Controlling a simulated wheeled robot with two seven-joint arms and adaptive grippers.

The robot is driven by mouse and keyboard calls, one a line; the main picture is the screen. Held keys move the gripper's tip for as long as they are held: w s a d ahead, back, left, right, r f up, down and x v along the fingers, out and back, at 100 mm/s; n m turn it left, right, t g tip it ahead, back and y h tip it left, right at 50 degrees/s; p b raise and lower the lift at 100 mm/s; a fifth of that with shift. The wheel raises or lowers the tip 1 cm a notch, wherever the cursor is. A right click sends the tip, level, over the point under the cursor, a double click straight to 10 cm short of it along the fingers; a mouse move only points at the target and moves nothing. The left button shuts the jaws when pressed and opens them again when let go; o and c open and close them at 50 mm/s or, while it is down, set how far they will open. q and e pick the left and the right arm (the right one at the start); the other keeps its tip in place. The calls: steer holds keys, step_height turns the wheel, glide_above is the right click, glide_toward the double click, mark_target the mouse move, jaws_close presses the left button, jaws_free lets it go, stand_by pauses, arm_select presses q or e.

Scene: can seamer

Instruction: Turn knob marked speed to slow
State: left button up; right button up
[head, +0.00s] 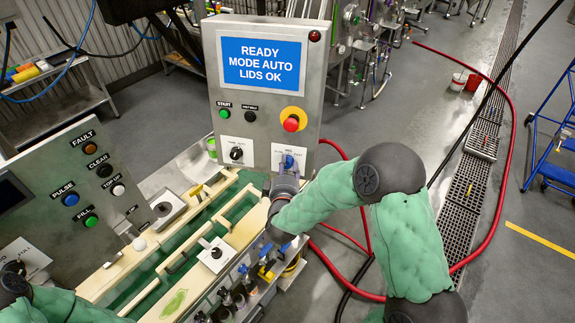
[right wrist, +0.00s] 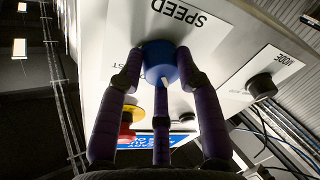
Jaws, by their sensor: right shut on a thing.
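The speed knob is a blue knob (right wrist: 160,62) on a white plate marked SPEED (right wrist: 180,12), which appears upside down in the right wrist view. It also shows in the head view as a blue knob (head: 289,160) at the lower right of the control box. A white mark on the knob faces the display side. Letters "ST" show on the plate to the knob's left; lettering on the other side is hidden by a finger. My right gripper (right wrist: 160,75) is shut around the knob with its purple fingers. My left gripper is not in view; only my left arm shows.
The grey control box (head: 215,60) has a display (head: 262,63) reading READY, MODE AUTO, LIDS OK. A red emergency button (head: 291,124) is above the speed knob, and a black mode knob (head: 236,154) is to its left. A conveyor bed (head: 150,270) lies below. Red hose runs right.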

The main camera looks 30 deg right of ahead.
steer(key=shift+w+r+n, duration=0.2)
steer(key=shift+r+n, duration=0.2)
steer(key=shift+r, duration=0.1)
steer(key=o, duration=1.1)
steer(key=shift+a+f, duration=0.2)
steer(key=shift+f, duration=0.1)
steer(key=shift+s, duration=0.2)
steer(key=v, duration=1.1)
steer(key=shift+s+a, duration=0.25)
